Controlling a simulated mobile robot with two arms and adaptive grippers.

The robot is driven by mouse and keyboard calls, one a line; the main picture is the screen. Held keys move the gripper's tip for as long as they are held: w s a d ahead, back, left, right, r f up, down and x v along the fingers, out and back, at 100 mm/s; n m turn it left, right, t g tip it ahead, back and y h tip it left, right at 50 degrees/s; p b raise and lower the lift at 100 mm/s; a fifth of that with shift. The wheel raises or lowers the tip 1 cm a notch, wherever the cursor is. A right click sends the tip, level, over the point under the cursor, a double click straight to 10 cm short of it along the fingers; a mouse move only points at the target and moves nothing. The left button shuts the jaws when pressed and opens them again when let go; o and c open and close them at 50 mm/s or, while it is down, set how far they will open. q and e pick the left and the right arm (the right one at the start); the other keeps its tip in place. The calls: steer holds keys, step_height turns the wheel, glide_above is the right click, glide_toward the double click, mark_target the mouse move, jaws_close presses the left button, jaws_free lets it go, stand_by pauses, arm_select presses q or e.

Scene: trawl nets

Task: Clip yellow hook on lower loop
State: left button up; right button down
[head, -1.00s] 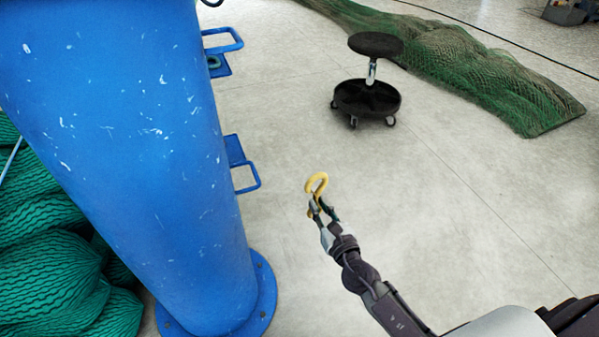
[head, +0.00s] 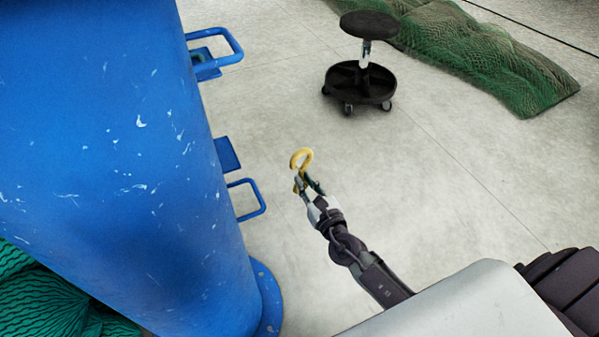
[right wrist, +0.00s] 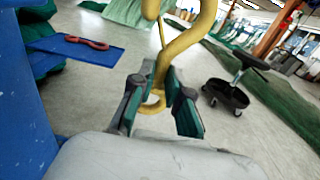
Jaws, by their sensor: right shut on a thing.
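The yellow hook (head: 301,159) is held at the tip of my right gripper (head: 308,187), to the right of the blue post (head: 130,150). In the right wrist view the yellow hook (right wrist: 182,42) rises from between the two fingers of my right gripper (right wrist: 160,98), which are shut on it. The lower loop (head: 247,199) is a blue bar loop on the post's right side. The hook is apart from it, up and to its right in the head view. The upper loop (head: 222,45) sits higher on the post. My left gripper is not in view.
A black wheeled stool (head: 360,80) stands on the pale floor behind. A green net (head: 480,60) lies at the top right, and another green net (head: 50,305) lies left of the post. The floor between post and stool is clear.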

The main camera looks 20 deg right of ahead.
steer(key=shift+s+a+r+p, duration=0.15)
steer(key=shift+s+a, duration=0.15)
steer(key=shift+a, duration=0.45)
steer(key=shift+s+a+r+p, duration=0.15)
steer(key=shift+s+a, duration=0.1)
steer(key=shift+a, duration=0.45)
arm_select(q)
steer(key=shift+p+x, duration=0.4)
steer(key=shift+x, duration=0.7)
arm_select(e)
steer(key=s+a, duration=0.1)
steer(key=a, duration=0.6)
steer(key=shift+s, duration=0.3)
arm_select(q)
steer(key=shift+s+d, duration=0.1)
arm_select(e)
steer(key=shift+a+f, duration=0.1)
steer(key=shift+a, duration=0.05)
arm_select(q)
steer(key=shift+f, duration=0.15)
arm_select(e)
steer(key=shift+s, duration=0.15)
steer(key=shift+a, duration=0.1)
